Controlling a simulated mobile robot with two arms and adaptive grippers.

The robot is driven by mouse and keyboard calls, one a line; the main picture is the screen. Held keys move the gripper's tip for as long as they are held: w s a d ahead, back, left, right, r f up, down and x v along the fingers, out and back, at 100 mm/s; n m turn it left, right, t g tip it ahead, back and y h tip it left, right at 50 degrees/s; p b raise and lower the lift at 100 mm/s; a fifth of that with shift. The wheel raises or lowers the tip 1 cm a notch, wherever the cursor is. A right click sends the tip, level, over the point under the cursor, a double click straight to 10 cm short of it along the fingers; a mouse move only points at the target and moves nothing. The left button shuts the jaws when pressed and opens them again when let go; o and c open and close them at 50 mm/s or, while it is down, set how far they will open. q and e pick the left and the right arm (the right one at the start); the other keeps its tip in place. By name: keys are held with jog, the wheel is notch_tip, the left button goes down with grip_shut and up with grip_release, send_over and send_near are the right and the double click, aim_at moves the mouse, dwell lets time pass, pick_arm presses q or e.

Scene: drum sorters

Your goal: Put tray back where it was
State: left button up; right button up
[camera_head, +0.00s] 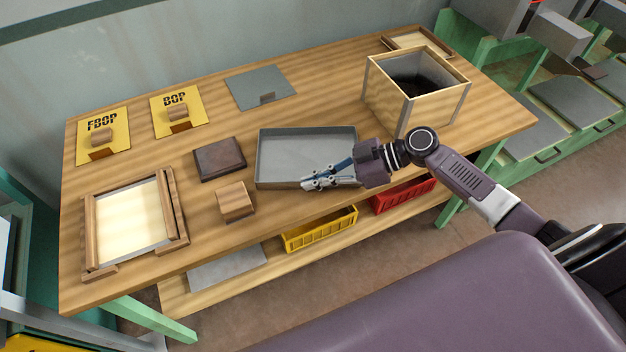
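A shallow grey metal tray (285,145) with raised walls lies on the wooden table, a little right of the middle. It looks empty. My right gripper (313,181) reaches in from the right, over the tray's front right part, with its fingertips at the front wall. The fingers overlap that wall in the picture, and I cannot tell whether they are closed on it. My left gripper is out of view.
A wooden box (435,107) with dark contents stands at the right. Left of the tray are a dark brown block (219,159), a light wooden block (235,202) and a wooden frame (181,209). Yellow plates (117,130) and a grey plate (258,85) lie behind. Yellow (319,233) and red (402,194) bins sit below.

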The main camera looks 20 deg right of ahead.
jog(key=o, duration=0.5)
jog(key=shift+r, duration=0.15)
jog(key=shift+d, duration=0.15)
jog(key=b+v, duration=0.1)
jog(key=v, duration=0.9)
jog(key=shift+s+d+r+b, duration=0.25)
jog(key=shift+d+b, duration=0.05)
jog(key=shift+b, duration=0.05)
jog(key=shift+s+d+r, duration=0.15)
jog(key=shift+d+r, duration=0.15)
jog(key=shift+d, duration=0.05)
